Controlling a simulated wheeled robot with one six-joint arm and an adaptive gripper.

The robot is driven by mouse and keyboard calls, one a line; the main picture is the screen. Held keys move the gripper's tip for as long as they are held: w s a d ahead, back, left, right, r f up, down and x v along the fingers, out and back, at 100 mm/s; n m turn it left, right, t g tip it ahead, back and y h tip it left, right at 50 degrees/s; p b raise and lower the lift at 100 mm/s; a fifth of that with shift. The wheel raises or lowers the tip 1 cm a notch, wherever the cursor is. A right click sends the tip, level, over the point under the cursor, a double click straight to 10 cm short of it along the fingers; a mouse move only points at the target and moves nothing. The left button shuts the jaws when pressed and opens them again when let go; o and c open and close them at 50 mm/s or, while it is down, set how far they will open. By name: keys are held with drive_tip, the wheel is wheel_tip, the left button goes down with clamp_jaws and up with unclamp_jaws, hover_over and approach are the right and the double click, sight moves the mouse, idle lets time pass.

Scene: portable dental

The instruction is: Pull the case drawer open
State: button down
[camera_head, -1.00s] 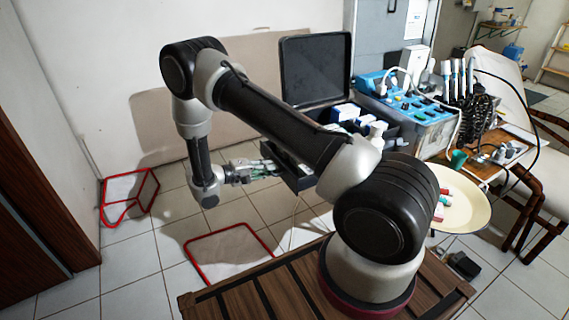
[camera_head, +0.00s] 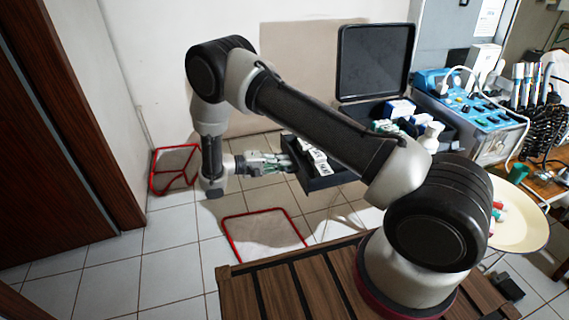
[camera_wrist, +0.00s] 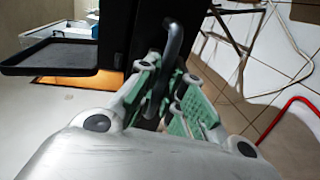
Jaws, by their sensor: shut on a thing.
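The black case (camera_head: 457,138) stands open at the back right with its lid (camera_head: 375,60) raised. Its black drawer (camera_head: 322,183) sticks out to the left of the case, and white items show inside it. My gripper (camera_head: 284,162) is at the drawer's left front end. In the wrist view my gripper (camera_wrist: 168,82) has its green-padded fingers shut around the dark bent handle (camera_wrist: 174,40). The handle's lower part lies between the fingers. My arm hides part of the drawer and the case front in the head view.
Red-edged frames (camera_head: 262,215) (camera_head: 152,172) are on the tiled floor near my arm. A blue-topped unit (camera_head: 470,112) and a round cream tray (camera_head: 520,225) stand at the right. A brown wooden door (camera_head: 60,120) is at the left.

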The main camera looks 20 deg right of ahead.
drive_tip(key=c, duration=1.8)
unclamp_jaws()
drive_tip(key=shift+a, duration=0.1)
drive_tip(key=v, duration=1.2)
